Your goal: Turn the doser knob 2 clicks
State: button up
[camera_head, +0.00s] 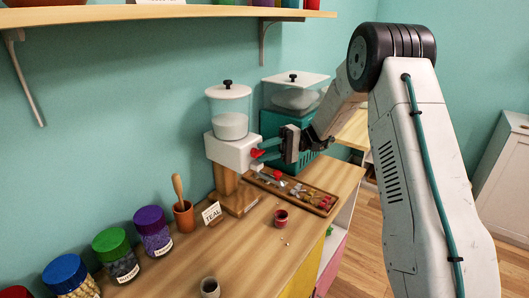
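The doser has a white body (231,152) on a wooden stand (234,190), with a clear lidded jar (228,112) of pale contents on top. Its red knob (256,153) shows on the right side of the body. My gripper (265,149) comes in from the right at knob height, with its teal fingers pointing left at the knob. The fingertips are at or very close to the knob. They partly hide it, and I cannot tell whether they grip it.
A teal machine with a clear hopper (295,99) stands behind my gripper. A wooden tray (322,206) of small items lies right of the doser. A red cup (281,218), a card (212,213), a mortar (184,213) and several lidded jars (152,231) stand on the counter.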

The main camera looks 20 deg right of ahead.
jog(key=v, duration=0.7)
jog(key=shift+s, duration=0.1)
dwell(0.7)
